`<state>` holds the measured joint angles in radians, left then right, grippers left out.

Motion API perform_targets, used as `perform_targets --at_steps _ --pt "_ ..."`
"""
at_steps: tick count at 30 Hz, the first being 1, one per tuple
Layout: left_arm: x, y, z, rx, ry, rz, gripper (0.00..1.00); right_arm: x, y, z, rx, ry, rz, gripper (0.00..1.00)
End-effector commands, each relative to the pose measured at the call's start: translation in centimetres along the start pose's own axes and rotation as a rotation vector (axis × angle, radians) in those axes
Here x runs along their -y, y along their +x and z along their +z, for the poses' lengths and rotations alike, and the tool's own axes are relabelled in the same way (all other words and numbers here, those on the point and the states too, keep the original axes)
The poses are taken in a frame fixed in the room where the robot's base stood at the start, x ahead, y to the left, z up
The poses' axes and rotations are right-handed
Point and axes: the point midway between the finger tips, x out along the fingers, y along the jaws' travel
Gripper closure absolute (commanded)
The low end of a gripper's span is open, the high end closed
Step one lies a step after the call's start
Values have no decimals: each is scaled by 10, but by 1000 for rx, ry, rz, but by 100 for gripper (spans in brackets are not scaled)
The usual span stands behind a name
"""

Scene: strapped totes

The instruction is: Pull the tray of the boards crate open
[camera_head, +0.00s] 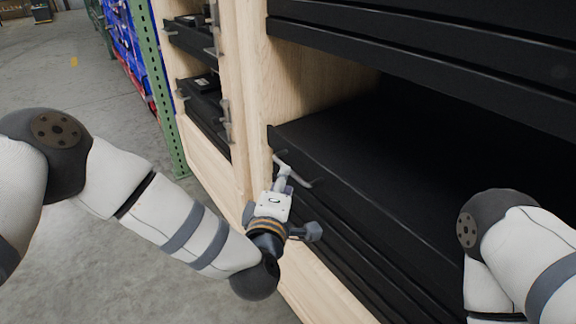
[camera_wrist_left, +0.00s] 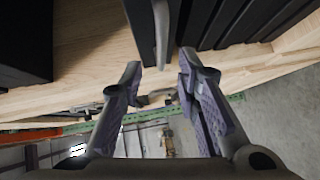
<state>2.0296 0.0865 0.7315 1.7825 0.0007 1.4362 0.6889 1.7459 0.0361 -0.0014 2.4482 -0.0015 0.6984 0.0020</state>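A black tray (camera_head: 345,150) sits low in the pale wooden crate (camera_head: 264,80), its front edge facing my left arm. No label shows which crate is the boards crate. A thin grey metal handle (camera_head: 297,174) stands out from the tray's front near its left end. My left gripper (camera_head: 285,184) is at this handle. In the left wrist view the fingers of the left gripper (camera_wrist_left: 162,72) are spread apart, with the handle (camera_wrist_left: 161,35) reaching down toward the gap between them. I cannot tell whether either finger touches it. My right gripper is outside the views.
More black trays (camera_head: 430,75) sit above and below in the same wooden frame. A neighbouring wooden bay with black drawers (camera_head: 205,105) and a green perforated post (camera_head: 150,70) stand to the left. Grey concrete floor (camera_head: 65,75) lies open at the left.

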Motion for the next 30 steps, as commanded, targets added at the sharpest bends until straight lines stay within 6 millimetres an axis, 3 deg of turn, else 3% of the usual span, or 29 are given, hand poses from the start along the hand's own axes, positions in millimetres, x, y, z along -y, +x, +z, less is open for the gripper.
perform_targets --at_steps 3,9,18,19,23,30 --pt "6 30 1 0 0 -5 70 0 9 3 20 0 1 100" --pt "4 60 1 1 0 -4 70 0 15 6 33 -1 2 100" --pt "1 66 1 2 1 -3 70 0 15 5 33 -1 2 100" --pt "1 66 1 2 1 -3 73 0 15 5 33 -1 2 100" --pt "1 65 1 2 1 -3 100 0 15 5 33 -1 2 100" --pt "1 65 0 2 2 -2 100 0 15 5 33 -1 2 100"
